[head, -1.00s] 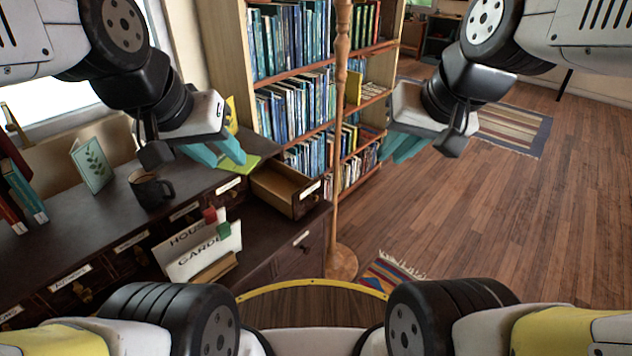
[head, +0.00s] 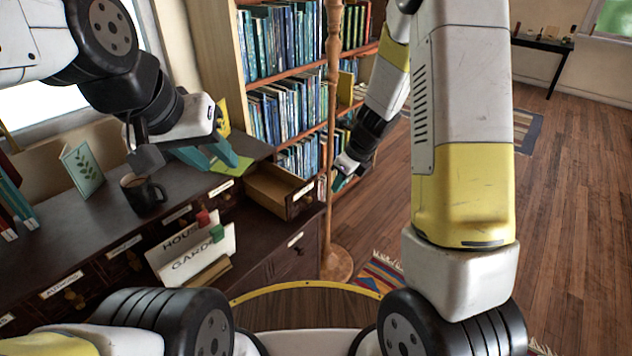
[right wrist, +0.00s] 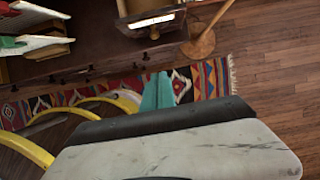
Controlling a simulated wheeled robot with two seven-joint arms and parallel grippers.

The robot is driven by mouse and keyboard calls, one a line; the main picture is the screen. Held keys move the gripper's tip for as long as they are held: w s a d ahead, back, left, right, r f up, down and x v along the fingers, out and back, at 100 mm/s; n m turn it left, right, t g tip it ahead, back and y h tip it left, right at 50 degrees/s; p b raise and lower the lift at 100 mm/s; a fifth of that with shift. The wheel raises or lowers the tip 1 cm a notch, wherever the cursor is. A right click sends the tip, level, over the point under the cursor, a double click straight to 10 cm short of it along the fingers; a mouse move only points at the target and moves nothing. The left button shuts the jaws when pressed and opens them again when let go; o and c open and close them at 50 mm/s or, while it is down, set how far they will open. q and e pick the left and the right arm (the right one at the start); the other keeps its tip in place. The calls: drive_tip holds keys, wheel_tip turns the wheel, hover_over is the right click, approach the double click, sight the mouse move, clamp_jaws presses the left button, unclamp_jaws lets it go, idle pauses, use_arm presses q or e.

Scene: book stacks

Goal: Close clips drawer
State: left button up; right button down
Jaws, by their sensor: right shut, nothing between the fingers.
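A small wooden drawer (head: 262,204) stands pulled out from the dark desk organiser in the head view. Its front carries a white label too small to read, so I cannot tell if it says clips. An open drawer with a white label also shows at the top of the right wrist view (right wrist: 125,9). My right gripper (head: 341,184) is shut and empty, just right of the drawer front with a gap between them in the head view. Its closed teal fingers show in the right wrist view (right wrist: 158,93). My left gripper (head: 213,154) has its teal fingers apart above the desk, left of the drawer.
A wooden pole (head: 333,120) on a round base stands right beside the drawer front. A mug (head: 146,194), a leaf card (head: 84,168) and a card holder (head: 195,250) are on the left. A bookcase (head: 285,85) stands behind.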

drive_tip(key=w+a+f, duration=0.5)
drive_tip(key=f, duration=0.4)
drive_tip(key=shift+w+a+f, duration=0.15)
drive_tip(key=shift+a+f, duration=0.2)
